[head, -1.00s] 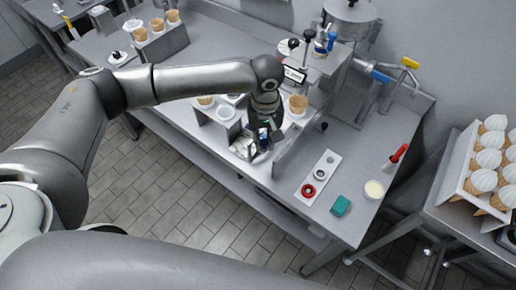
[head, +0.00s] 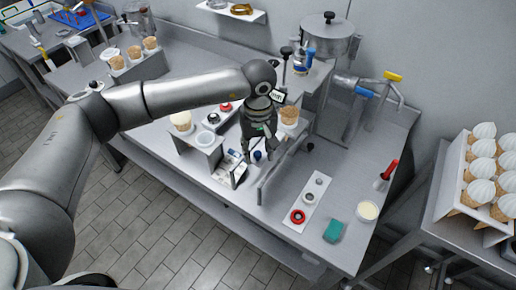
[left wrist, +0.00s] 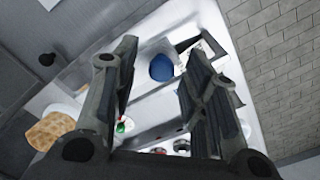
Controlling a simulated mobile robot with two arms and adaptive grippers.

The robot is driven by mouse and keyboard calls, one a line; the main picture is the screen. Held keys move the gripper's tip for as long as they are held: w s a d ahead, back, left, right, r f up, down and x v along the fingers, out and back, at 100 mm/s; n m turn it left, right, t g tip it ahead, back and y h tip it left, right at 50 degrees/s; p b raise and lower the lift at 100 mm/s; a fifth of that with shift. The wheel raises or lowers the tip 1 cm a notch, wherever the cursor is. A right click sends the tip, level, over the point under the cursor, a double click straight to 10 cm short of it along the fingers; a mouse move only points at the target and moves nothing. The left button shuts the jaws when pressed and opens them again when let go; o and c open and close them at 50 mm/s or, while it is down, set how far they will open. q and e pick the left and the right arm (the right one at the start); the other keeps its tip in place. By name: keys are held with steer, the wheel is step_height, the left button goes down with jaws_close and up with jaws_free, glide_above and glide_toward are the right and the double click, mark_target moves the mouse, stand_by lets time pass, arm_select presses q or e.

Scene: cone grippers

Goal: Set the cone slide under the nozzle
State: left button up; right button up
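A blue knob (head: 257,155), which may belong to the cone slide, shows just below my left gripper (head: 256,143) in the head view. In the left wrist view the blue knob (left wrist: 162,67) lies between and beyond the spread fingers of my left gripper (left wrist: 160,62). The fingers are open and I see no contact with the knob. A waffle cone (head: 289,115) stands right of the gripper, below the dispenser (head: 303,72). It also shows at the left of the left wrist view (left wrist: 48,130). My gripper hides much of the slide and nozzle area. My right gripper is out of view.
A small stand (head: 196,150) with a filled cone (head: 181,121) is left of the gripper. A strip with a red ring (head: 298,216), a green sponge (head: 333,231) and a cup (head: 367,211) lie further right.

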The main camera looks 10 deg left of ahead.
arm_select(q)
step_height(320, 180, up, 12)
stand_by(0.7)
